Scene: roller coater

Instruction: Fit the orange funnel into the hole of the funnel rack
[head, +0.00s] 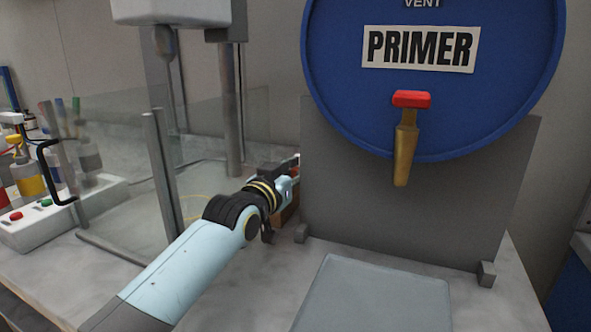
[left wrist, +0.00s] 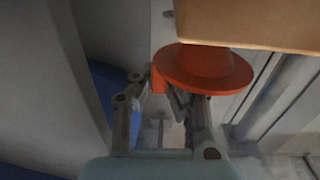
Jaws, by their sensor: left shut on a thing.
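The orange funnel (left wrist: 205,68) shows in the left wrist view with its wide round rim toward the upper right. My left gripper (left wrist: 160,88) is shut on it at its left side; the exact grip is partly hidden. In the head view my left gripper (head: 282,188) is beside the left edge of the grey panel, and the funnel is hidden there. A tan wooden block (left wrist: 255,22), perhaps part of the funnel rack, fills the upper right of the wrist view, close to the funnel rim. A brown piece (head: 290,208) shows behind my gripper in the head view. No hole is visible. My right gripper is not in view.
A grey tray (head: 370,295) lies in front. A clear-walled stand (head: 160,160) is at left, near bottles and a button box (head: 60,215).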

